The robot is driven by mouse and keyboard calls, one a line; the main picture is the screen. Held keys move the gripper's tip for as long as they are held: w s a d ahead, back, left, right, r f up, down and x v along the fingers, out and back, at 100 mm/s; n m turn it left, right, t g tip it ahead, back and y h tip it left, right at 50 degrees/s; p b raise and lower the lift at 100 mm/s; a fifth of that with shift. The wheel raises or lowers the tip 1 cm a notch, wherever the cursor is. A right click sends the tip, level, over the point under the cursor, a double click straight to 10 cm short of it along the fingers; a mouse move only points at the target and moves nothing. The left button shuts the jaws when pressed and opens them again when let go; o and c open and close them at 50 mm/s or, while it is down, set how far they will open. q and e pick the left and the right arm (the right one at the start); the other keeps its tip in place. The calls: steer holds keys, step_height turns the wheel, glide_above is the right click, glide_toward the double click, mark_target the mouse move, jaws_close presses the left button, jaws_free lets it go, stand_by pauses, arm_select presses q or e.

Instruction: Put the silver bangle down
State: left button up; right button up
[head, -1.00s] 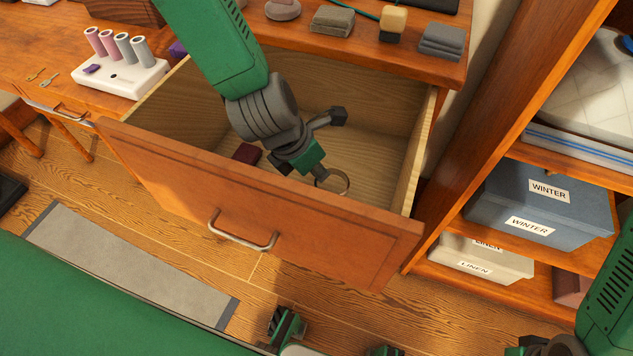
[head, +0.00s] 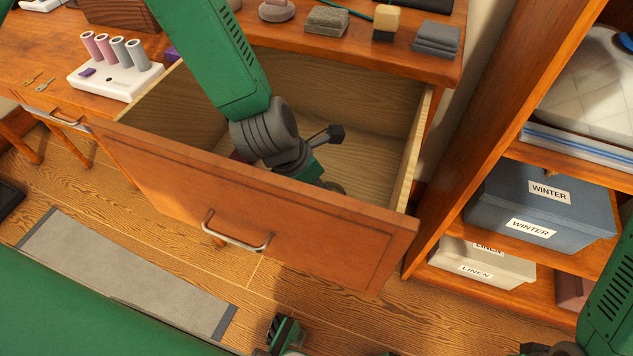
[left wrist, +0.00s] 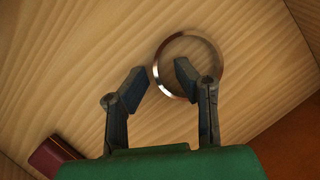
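The silver bangle (left wrist: 221,66) is a thin shiny ring over the pale wooden floor of the open drawer (head: 385,150). In the left wrist view my left gripper (left wrist: 158,78) is open, with its fingers apart. One finger is over or inside the ring and the other is outside it, so the near rim lies between them. I cannot tell whether the ring touches the drawer floor.
A dark red box (left wrist: 53,156) lies in the drawer near the gripper. The drawer front (head: 260,215) and side walls surround my left wrist. Stones and folded cloths (head: 437,40) line the top behind. A shelf with a WINTER box (head: 540,205) stands at right.

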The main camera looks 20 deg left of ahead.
arm_select(q)
steer(key=p+v, duration=0.4)
steer(key=v, duration=0.8)
